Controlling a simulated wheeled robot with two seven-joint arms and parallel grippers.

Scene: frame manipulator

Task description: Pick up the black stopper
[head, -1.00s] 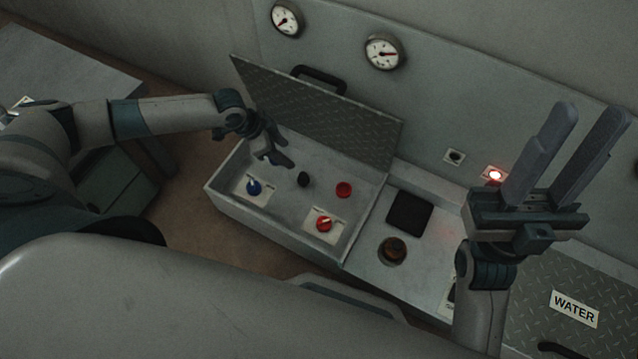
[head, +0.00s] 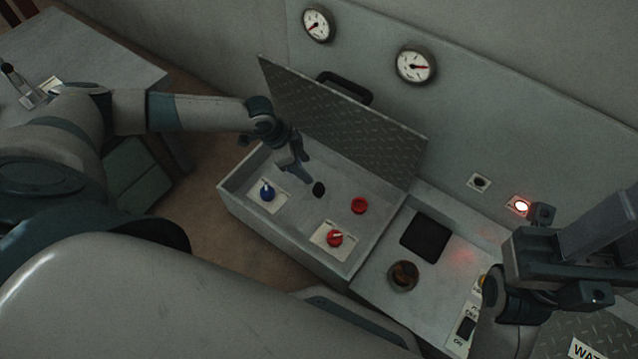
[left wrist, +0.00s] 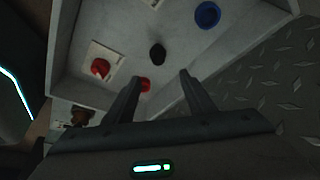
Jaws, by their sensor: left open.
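The black stopper (head: 318,189) stands on the floor of an open grey box, near its middle. It also shows in the left wrist view (left wrist: 157,54), just beyond the gap between the fingertips. My left gripper (head: 304,178) is inside the box area, up and left of the stopper, pointing down toward it. In the left wrist view the two fingers (left wrist: 160,77) are apart with nothing held. The stopper is apart from both fingers. My right gripper (head: 607,228) is at the right edge, partly cut off, with nothing seen in it.
A blue knob (head: 267,191), a red knob (head: 334,238) and a red ring (head: 359,205) surround the stopper. A blue ring (left wrist: 207,14) shows in the left wrist view. The raised tread-plate lid (head: 350,125) stands behind the box. A brown round knob (head: 403,275) is to the right.

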